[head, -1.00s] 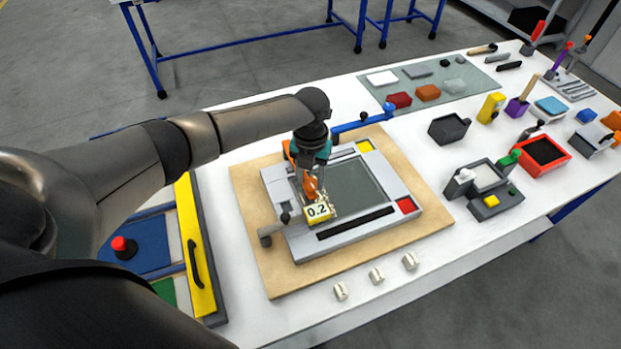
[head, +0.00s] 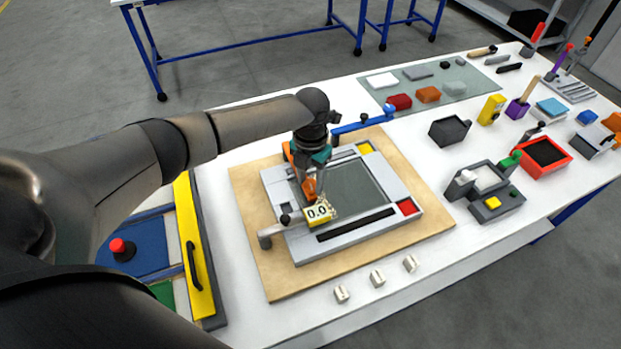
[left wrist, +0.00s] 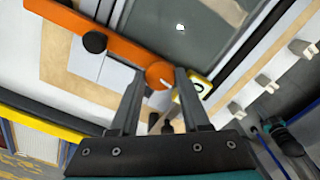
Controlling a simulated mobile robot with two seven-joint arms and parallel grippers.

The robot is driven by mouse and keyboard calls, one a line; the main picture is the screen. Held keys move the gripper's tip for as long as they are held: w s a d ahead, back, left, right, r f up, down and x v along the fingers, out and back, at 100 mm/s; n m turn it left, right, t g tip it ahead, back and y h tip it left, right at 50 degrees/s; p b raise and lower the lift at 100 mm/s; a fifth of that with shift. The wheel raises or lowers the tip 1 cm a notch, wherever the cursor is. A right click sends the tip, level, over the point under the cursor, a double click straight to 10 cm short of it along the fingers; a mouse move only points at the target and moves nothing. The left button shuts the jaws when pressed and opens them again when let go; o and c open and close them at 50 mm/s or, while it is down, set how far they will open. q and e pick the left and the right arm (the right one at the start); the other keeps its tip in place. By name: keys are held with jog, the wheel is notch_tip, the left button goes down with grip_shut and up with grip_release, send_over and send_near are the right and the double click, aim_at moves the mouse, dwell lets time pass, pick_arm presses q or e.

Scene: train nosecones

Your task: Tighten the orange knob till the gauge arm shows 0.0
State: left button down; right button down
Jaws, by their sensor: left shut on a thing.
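The orange knob (head: 309,190) sits at the near left of the grey framed device, just behind the gauge. The yellow gauge arm (head: 318,211) has a pale label reading 0.0. My left gripper (head: 310,180) points down from above and is shut on the knob. In the left wrist view, the round orange knob (left wrist: 159,75) is between the two fingertips, and part of the yellow gauge (left wrist: 190,100) shows just right of them. The fingers hide part of the knob in the head view. My right gripper is not in view.
The grey device (head: 400,190) lies on a tan board (head: 270,275) on the white table. A blue lever (head: 362,122) is behind it, and small pale blocks (head: 377,278) are in front. A yellow handled panel (head: 192,235) is to the left. Boxes and tools stand at right.

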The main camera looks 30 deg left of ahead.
aim_at(311, 184)
pick_arm(q)
jog(key=shift+c, duration=1.8)
grip_release()
notch_tip(311, 184, up, 15)
jog(key=shift+r, duration=0.15)
